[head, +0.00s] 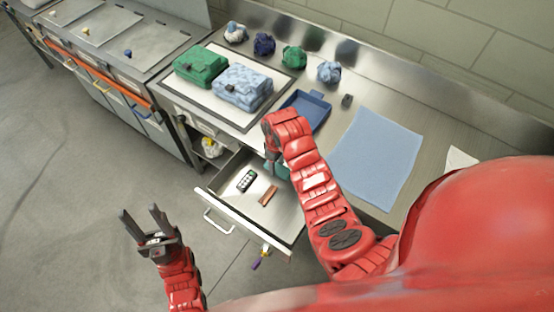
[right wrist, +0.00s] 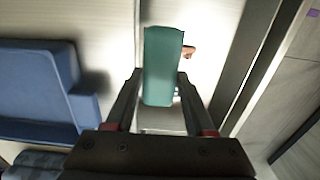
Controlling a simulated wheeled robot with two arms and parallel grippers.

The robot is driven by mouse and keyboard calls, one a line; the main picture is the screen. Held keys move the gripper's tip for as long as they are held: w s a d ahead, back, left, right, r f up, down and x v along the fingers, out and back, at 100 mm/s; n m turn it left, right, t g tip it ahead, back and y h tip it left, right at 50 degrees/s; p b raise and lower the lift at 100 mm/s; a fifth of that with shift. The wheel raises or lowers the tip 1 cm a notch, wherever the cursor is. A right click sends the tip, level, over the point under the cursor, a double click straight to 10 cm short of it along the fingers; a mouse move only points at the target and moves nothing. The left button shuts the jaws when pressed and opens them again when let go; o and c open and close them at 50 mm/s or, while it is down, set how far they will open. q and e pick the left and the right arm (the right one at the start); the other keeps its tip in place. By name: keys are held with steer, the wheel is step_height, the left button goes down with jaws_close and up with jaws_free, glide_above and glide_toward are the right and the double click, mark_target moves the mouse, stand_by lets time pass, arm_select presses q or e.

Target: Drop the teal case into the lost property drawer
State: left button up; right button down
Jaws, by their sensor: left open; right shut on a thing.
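The teal case (right wrist: 163,65) is between the fingers of my right gripper (right wrist: 160,80) in the right wrist view. In the head view the teal case (head: 274,169) shows only partly, beside my right forearm, above the back part of the open drawer (head: 287,215). My right gripper is shut on the case; its fingers are mostly hidden in the head view. The drawer is pulled out and holds a dark handheld device (head: 246,181) and a brown item (head: 268,195). My left gripper (head: 138,212) is open and empty, left of the drawer above the floor.
On the counter are a blue tray (head: 316,113), a blue cloth (head: 374,160), a green bag (head: 200,66) and a light-blue bag (head: 242,87) on a white mat. Several crumpled bundles stand along the back. A purple-and-yellow tag (head: 260,257) hangs by the drawer front.

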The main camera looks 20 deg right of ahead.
mark_target(277, 166)
steer(key=shift+f+b, duration=0.6)
steer(key=shift+f, duration=1.65)
steer(key=shift+c, duration=2.2)
jaws_free()
steer(key=shift+o, duration=1.3)
steer(key=shift+r, duration=0.1)
steer(key=shift+w+d+r, duration=0.1)
steer(key=shift+w+r+b, duration=0.2)
steer(key=shift+r+b, duration=0.25)
steer(key=shift+r, duration=0.15)
step_height(277, 166, up, 4)
steer(key=shift+s+r+b, duration=0.1)
steer(key=shift+r+b, duration=0.05)
steer(key=shift+b, duration=0.55)
step_height(277, 166, up, 12)
steer(key=p, duration=0.7)
steer(key=shift+s+a+f, duration=0.2)
steer(key=shift+s+a, duration=0.05)
steer(key=shift+s, duration=0.05)
